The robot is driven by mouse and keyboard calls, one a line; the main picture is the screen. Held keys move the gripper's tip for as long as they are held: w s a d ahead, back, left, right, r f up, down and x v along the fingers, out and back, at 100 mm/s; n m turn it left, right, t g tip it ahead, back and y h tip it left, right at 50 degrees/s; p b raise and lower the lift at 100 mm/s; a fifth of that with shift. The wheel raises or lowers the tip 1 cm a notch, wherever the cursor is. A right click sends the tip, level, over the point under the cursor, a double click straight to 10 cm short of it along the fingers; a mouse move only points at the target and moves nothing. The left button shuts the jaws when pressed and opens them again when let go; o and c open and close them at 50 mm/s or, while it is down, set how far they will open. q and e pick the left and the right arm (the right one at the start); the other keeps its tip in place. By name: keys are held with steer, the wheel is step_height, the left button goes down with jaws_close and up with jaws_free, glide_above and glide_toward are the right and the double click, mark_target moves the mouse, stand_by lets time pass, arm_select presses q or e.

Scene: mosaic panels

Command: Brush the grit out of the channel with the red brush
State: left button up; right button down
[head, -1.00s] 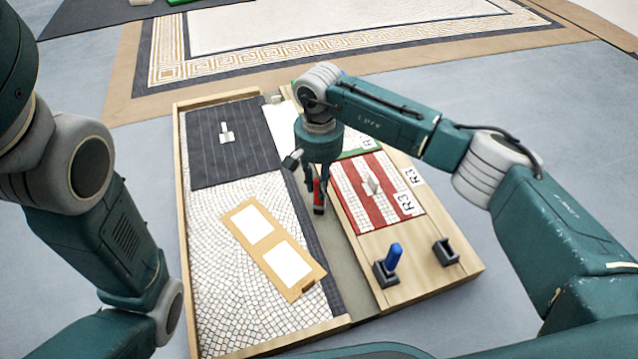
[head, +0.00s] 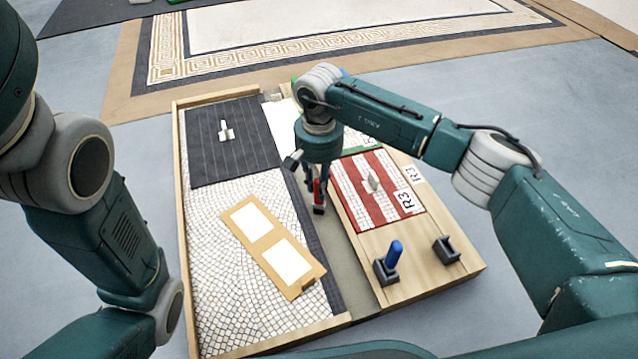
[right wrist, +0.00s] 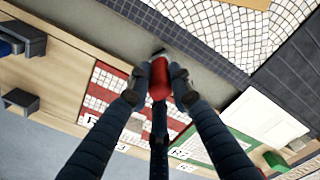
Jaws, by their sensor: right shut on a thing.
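The red brush (head: 319,188) is in my right gripper (head: 317,184), which is shut on it above the channel. The channel (head: 350,265) runs lengthwise between the mosaic side and the wooden side of the board. I cannot make out separate grit on its floor. Whether the bristles touch the floor is hidden. My left arm shows at the left edge, but its gripper is out of view.
A red-and-white striped panel (head: 350,200) with a knob lies right of the channel. A blue-handled tool (head: 394,254) stands in a dark holder beside an empty holder (head: 446,251). A tan frame (head: 244,222) lies on the white mosaic. A dark panel (head: 205,160) lies at upper left.

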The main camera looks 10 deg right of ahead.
stand_by(0.5)
steer(key=shift+s+d+p, duration=0.7)
steer(key=shift+s+p, duration=2)
steer(key=shift+s, duration=0.75)
steer(key=shift+r+p, duration=1.7)
steer(key=shift+r, duration=0.8)
